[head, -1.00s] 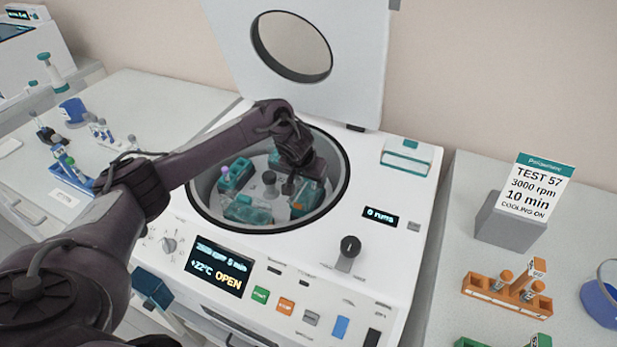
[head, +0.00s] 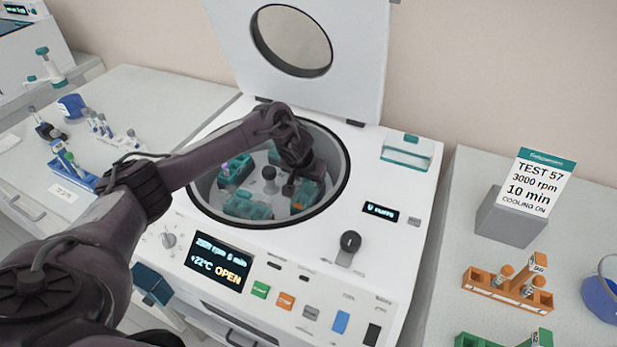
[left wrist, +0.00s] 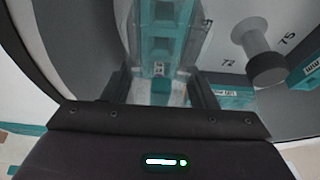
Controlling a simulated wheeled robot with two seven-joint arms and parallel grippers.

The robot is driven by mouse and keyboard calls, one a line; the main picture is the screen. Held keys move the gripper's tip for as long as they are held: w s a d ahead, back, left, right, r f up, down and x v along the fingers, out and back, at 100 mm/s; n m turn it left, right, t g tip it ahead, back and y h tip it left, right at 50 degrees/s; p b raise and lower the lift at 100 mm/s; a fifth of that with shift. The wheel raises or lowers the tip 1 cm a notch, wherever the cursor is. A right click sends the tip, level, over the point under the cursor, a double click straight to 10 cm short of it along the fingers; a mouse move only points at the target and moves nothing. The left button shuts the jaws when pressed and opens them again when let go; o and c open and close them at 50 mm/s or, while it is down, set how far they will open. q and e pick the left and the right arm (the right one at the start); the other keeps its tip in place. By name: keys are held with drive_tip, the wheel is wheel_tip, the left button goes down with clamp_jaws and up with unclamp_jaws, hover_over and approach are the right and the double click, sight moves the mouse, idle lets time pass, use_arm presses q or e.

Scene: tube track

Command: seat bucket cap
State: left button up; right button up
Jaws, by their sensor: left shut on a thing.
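The open centrifuge (head: 400,235) has a round bowl with a rotor (head: 268,186) and teal buckets. My left gripper (head: 293,188) reaches down into the bowl at its right side, over the right-hand bucket (head: 306,196). In the left wrist view the two fingers (left wrist: 160,92) are shut on a clear and teal bucket cap (left wrist: 160,75), lying along a teal bucket. My wrist hides much of the cap in the head view, and I cannot tell whether it is fully down. Another clear cap with a teal knob (head: 407,152) lies on the centrifuge's top at the right.
The raised lid (head: 355,60) stands behind the bowl. The bowl's dark rim (head: 345,165) surrounds my wrist closely. Other buckets (head: 247,207) sit at the front and left. An orange rack (head: 505,290), a sign (head: 535,180) and a blue bowl (head: 600,300) are on the right bench.

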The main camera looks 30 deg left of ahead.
use_arm(q)
drive_tip(key=shift+f, duration=0.3)
drive_tip(key=o, duration=1.1)
drive_tip(key=shift+c, duration=0.2)
drive_tip(key=shift+v, duration=3.9)
